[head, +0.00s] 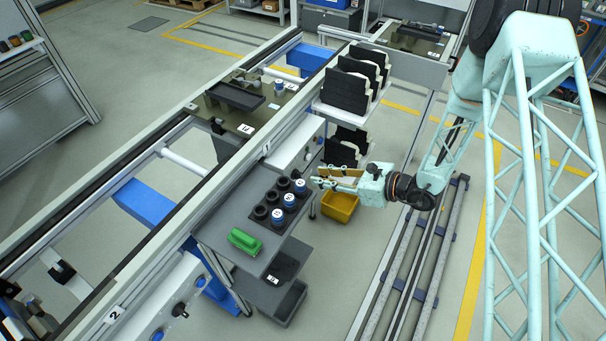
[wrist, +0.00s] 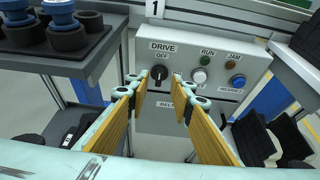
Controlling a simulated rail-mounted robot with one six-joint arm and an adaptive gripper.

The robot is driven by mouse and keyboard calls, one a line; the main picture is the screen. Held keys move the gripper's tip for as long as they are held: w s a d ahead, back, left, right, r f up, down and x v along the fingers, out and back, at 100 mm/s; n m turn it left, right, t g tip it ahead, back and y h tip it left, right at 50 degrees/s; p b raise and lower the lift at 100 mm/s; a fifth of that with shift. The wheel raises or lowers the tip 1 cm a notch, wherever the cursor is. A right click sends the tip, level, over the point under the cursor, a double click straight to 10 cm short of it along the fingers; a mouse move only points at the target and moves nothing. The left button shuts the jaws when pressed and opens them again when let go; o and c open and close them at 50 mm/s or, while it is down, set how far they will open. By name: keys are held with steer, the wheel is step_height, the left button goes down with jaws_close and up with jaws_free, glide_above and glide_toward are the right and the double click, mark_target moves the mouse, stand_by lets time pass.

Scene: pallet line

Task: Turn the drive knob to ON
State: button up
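The drive knob (wrist: 159,73) is a small black knob on a light grey control panel (wrist: 185,100), below the labels DRIVE and OFF. Which way it points is too small to tell for sure. My gripper (wrist: 160,79) is open, its two yellow-faced fingers on either side of the knob in the picture. No contact with the knob shows, and the gap in depth is hard to judge. In the head view my gripper (head: 316,177) is right of the panel box (head: 298,146), beside the grey shelf. The knob cannot be made out there.
On the panel are a green RUN light (wrist: 206,60), a white button (wrist: 199,76), a JAM lamp (wrist: 231,64) and a blue button (wrist: 238,80). A grey shelf (head: 225,212) holds blue-topped pieces (head: 289,201) and a green block (head: 244,241). A yellow bin (head: 340,207) is below my gripper.

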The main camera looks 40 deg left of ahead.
mark_target(301, 173)
steer(key=shift+x, duration=4.2)
steer(key=shift+c, duration=0.7)
jaws_close()
